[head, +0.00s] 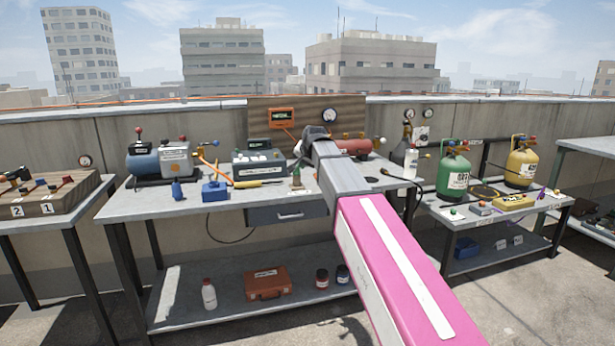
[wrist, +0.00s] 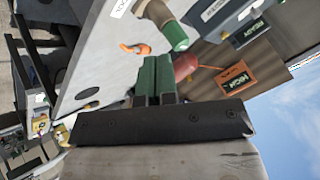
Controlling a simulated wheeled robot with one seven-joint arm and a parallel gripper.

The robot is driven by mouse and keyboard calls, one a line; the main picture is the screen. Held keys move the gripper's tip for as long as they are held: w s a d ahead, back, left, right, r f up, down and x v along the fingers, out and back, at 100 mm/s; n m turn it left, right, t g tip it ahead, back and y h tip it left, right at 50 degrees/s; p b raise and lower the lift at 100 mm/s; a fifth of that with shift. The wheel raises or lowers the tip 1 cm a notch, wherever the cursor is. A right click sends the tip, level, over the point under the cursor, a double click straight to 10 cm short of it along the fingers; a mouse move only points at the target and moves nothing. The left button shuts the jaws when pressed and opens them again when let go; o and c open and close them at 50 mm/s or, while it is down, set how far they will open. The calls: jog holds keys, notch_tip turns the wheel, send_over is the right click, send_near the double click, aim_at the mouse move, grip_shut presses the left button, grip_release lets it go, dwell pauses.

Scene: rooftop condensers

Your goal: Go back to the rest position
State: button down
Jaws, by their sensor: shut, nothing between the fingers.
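My gripper (head: 312,134) is at the far end of my outstretched pink and grey arm in the head view, over the back part of the middle workbench (head: 222,208). The arm hides part of it there. In the wrist view its two green fingers (wrist: 156,66) are together with nothing between them. A red cylinder (head: 352,147) lies just right of the gripper in the head view. An orange display box (wrist: 237,77) shows beyond the fingers in the wrist view.
The bench holds a blue-grey pump (head: 146,160), a dark meter box (head: 258,163) and a blue block (head: 214,191). Green (head: 453,172) and yellow (head: 521,165) gas cylinders stand on the right table. A red case (head: 267,284) sits on the lower shelf.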

jog(key=s+d+f+n+g+h, duration=0.1)
jog(key=s+d+f+g, duration=0.1)
jog(key=s+d+f, duration=0.5)
jog(key=s+d+f+n+g+h, duration=0.1)
jog(key=s+d+f+g, duration=0.2)
jog(key=s+f, duration=1.1)
jog(key=s+d+f+n+g+h, duration=0.1)
jog(key=s+d+f+n+g, duration=0.1)
jog(key=s+d+f, duration=0.8)
notch_tip(320, 180, down, 7)
jog(key=shift+s+d+g, duration=0.3)
jog(key=shift+s+g, duration=0.1)
jog(key=shift+s, duration=0.4)
